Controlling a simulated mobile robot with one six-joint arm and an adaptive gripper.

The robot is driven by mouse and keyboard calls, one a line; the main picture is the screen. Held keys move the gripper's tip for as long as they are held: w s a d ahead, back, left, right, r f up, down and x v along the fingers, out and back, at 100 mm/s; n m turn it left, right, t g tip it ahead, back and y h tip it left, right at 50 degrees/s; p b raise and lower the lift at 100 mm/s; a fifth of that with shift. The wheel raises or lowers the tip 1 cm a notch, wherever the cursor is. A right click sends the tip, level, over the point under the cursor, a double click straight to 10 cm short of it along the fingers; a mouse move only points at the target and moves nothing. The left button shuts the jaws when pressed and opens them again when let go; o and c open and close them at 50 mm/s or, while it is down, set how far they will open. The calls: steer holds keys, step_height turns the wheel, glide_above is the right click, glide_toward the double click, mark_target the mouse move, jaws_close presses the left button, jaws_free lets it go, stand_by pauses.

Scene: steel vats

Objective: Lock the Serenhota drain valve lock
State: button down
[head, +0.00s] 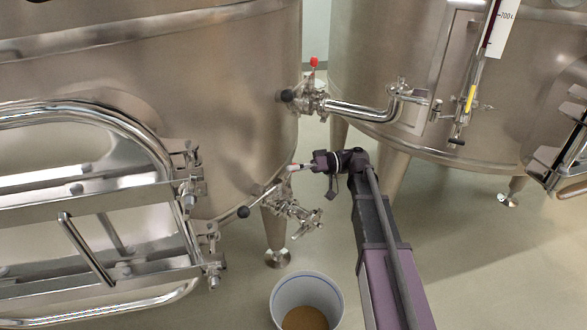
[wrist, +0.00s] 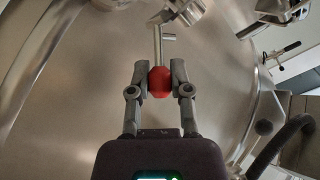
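The drain valve (head: 290,207) is a steel fitting low on the left vat, with a lever ending in a black ball (head: 243,212). A thin steel rod (wrist: 158,45) with a red knob (wrist: 159,82) stands at this valve, probably its lock lever. My gripper (wrist: 160,80) has its grey fingers on both sides of the red knob, seemingly touching it. In the head view my gripper (head: 298,167) reaches the knob from the right, above the valve. The fingers hide part of the knob. No name label is readable.
A white bucket (head: 307,300) with brown contents stands on the floor below the valve. An upper valve (head: 315,103) with its own red and black knobs joins a pipe (head: 360,114). The hatch frame (head: 100,210) is at left, a second vat (head: 390,70) at right.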

mark_target(288, 177)
steer(key=shift+r+p, duration=0.15)
steer(key=shift+p, duration=0.2)
steer(key=p, duration=0.1)
steer(key=r+n+h+p, duration=0.1)
steer(key=p, duration=0.1)
steer(key=shift+s+a, duration=0.2)
steer(key=shift+s, duration=0.05)
steer(key=p, duration=0.1)
steer(key=n+h+p, duration=0.1)
steer(key=s+t+h+p, duration=0.1)
steer(key=p, duration=0.1)
steer(key=shift+a+r+n, duration=0.25)
steer(key=shift+r+n, duration=0.1)
steer(key=shift+n, duration=0.05)
steer(key=t+h+p, duration=0.1)
steer(key=s+n+h+p, duration=0.1)
steer(key=p, duration=0.1)
steer(key=shift+a+r+t+p, duration=0.2)
steer(key=shift+a+t+p, duration=0.1)
steer(key=shift+a+t, duration=0.1)
steer(key=shift+s+a+f+n+t+h+p, duration=0.1)
steer(key=shift+s+a+n+t+h+p, duration=0.1)
steer(key=shift+n+t+h+p, duration=0.35)
steer(key=shift+s+a+f+n+t+h+p, duration=0.1)
steer(key=shift+s+n+t+h+p, duration=0.2)
steer(key=shift+h+p, duration=0.3)
steer(key=shift+w, duration=0.1)
steer(key=c, duration=0.5)
jaws_free()
steer(key=shift+c, duration=0.2)
